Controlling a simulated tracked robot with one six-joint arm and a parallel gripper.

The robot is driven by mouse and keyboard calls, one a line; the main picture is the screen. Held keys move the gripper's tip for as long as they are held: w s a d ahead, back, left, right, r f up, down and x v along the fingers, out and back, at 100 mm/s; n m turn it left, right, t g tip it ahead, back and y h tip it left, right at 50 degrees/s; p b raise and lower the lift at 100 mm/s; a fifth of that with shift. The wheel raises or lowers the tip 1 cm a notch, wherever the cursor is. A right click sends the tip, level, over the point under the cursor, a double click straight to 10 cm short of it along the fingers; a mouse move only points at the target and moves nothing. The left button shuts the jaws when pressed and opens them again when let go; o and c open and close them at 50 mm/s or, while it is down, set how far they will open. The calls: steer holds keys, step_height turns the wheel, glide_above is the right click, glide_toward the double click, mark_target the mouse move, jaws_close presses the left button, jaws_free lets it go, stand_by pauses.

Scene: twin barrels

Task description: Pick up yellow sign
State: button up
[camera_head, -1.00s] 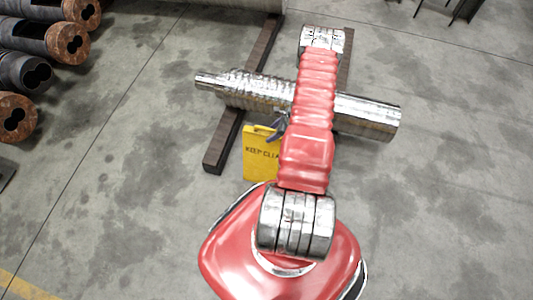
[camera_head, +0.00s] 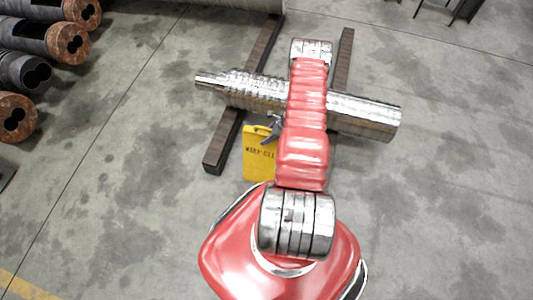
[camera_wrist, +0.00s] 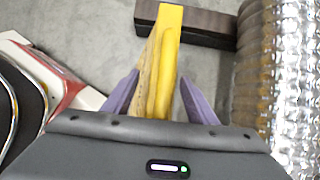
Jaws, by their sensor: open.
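The fingers are open, with a gap showing on each side of the sign. In the head view a small part of my gripper (camera_head: 270,132) shows at the sign's upper right.
A shiny ribbed barrel (camera_head: 258,92) lies across two dark wooden beams (camera_head: 226,140) behind the sign. In the wrist view the barrel (camera_wrist: 285,80) is close on the right and a beam end (camera_wrist: 190,25) is ahead.

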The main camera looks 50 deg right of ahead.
steer(key=shift+c, duration=0.6)
jaws_close()
stand_by(0.7)
